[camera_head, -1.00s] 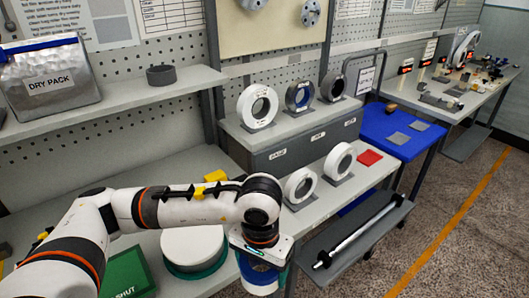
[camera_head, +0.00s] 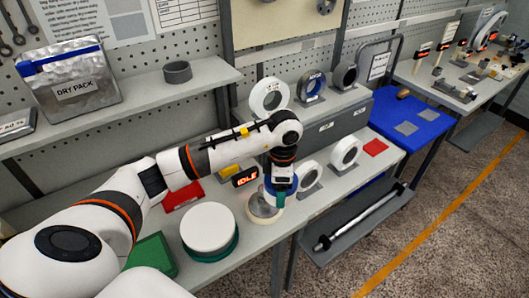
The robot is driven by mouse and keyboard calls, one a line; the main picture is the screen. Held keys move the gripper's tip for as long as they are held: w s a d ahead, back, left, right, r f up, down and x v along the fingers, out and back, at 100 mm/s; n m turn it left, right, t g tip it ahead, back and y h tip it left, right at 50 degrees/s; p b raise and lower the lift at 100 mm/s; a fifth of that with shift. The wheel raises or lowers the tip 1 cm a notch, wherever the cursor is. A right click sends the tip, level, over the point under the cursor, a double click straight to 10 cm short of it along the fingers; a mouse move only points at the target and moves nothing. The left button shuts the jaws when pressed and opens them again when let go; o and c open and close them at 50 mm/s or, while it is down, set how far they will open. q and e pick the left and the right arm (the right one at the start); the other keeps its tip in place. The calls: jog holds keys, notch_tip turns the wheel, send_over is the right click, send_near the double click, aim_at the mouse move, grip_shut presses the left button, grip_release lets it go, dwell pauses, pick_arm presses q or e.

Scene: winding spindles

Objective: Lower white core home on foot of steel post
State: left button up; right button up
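My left gripper (camera_head: 281,184) reaches in from the left and points down over the work table. Its fingers sit around a small white core (camera_head: 268,197) with blue showing at its top; the gripper hides much of it. The core is over a round grey metal foot (camera_head: 262,210) with a pale rim. The steel post is hidden behind the core and gripper, and I cannot tell whether the core touches the foot. My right gripper is not in view.
A lit IDLE display (camera_head: 245,177) stands just behind the foot. A white disc on a green base (camera_head: 209,230) is to the left. White rings (camera_head: 345,152) on grey stands and a red pad (camera_head: 375,148) are to the right. A steel bar (camera_head: 358,220) lies on a lower shelf.

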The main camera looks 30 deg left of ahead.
pick_arm(q)
jog(key=a+n+p, duration=0.1)
jog(key=n, duration=0.3)
jog(key=w+a+r+n+p, duration=0.1)
jog(key=a+n+p, duration=0.1)
jog(key=n, duration=0.1)
jog(key=w+a+n+p, duration=0.1)
jog(key=a+n+p, duration=0.1)
jog(key=n, duration=0.2)
jog(key=shift+w+a+r+n, duration=0.2)
jog(key=shift+a+r+n, duration=0.1)
jog(key=shift+r, duration=0.1)
jog(key=shift+a+f+n+p, duration=0.15)
jog(key=shift+a+n+p, duration=0.45)
jog(key=shift+n, duration=0.6)
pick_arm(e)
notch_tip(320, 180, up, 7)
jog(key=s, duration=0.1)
pick_arm(q)
jog(key=shift+w+f+b, duration=0.1)
jog(key=shift+f+b, duration=2.4)
jog(key=shift+f, duration=1.15)
jog(key=shift+f+b, duration=2.3)
jog(key=shift+f, duration=0.6)
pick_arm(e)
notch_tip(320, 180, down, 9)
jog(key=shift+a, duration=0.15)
